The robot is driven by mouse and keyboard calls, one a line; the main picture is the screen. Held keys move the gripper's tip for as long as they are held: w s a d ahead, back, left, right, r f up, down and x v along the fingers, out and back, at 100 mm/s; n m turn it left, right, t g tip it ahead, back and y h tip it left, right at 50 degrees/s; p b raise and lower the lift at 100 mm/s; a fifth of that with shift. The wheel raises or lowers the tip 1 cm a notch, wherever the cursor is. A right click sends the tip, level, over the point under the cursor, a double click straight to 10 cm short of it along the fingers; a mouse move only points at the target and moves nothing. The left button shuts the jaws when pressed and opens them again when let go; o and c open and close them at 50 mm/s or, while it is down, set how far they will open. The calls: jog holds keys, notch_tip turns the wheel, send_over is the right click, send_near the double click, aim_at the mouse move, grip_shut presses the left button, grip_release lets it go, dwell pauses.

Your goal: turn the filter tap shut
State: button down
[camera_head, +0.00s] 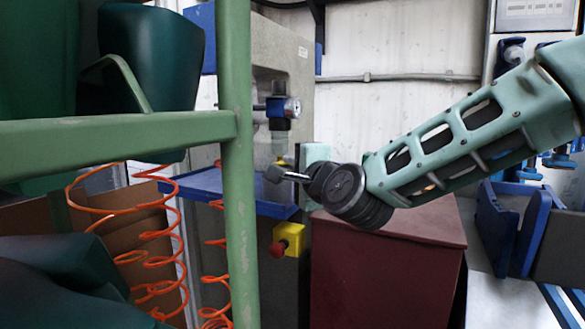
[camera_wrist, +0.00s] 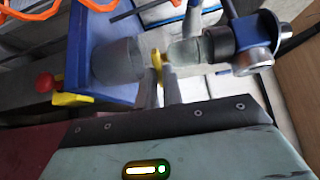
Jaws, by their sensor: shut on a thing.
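The filter (camera_head: 279,130) hangs on the grey machine, with a round gauge (camera_head: 291,107) beside its top and a clear bowl below. Its small yellow tap (camera_head: 282,161) is at the lower end of the bowl. In the wrist view the filter lies sideways, with the bowl (camera_wrist: 186,52) right of the yellow tap (camera_wrist: 157,60). My gripper (camera_wrist: 161,76) is shut on the tap, one finger on each side. In the head view my gripper (camera_head: 290,174) reaches it from the right. I cannot tell the tap's exact turn.
A grey cup-like cylinder (camera_wrist: 117,62) is close left of the fingers in the wrist view. A blue tray (camera_head: 230,192) lies below. A green post (camera_head: 238,240) stands in front. A red button on a yellow box (camera_head: 289,240) and a maroon cabinet (camera_head: 385,265) are lower.

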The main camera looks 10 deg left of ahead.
jog(key=c, duration=1.5)
grip_release()
jog(key=shift+c, duration=0.2)
jog(key=p+v, duration=0.1)
jog(key=v, duration=1.6)
jog(key=shift+s+p, duration=0.2)
jog(key=shift+p, duration=0.2)
jog(key=shift+d, duration=0.15)
